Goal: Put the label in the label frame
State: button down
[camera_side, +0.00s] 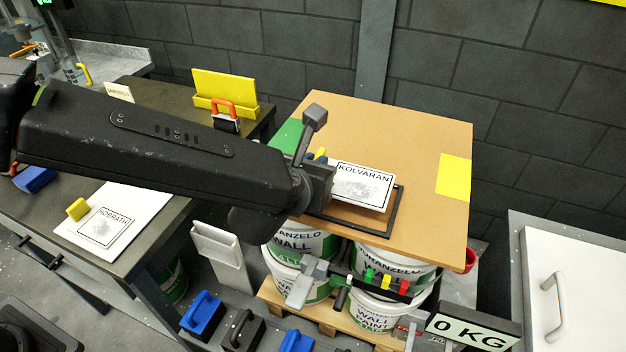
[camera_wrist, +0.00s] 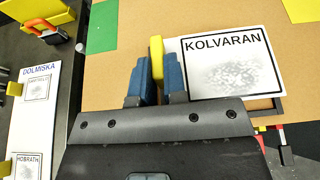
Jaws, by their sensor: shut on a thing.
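The label (camera_side: 362,187) is a white card printed KOLVARAN with a grey smudged patch. It also shows in the wrist view (camera_wrist: 225,65), to the right of the fingers. My gripper (camera_wrist: 155,80) has blue fingers shut on the label's yellow grip tab (camera_wrist: 157,58). The label frame (camera_side: 397,212) is a dark rectangular frame on the brown board. The label is over the frame and hides much of it. The frame's right and near edges show past the label, so the two are not lined up. I cannot tell whether the label touches the frame.
The brown board (camera_side: 425,115) lies on white paint pails (camera_side: 375,315) on a pallet. It has a green patch (camera_side: 285,135) and a yellow patch (camera_side: 454,176). A dark bench at left holds a white sheet with a HOBRATH label (camera_side: 105,226).

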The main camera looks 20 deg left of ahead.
jog(key=shift+f, duration=1.7)
jog(key=shift+f, duration=0.1)
jog(key=c, duration=1.2)
grip_release()
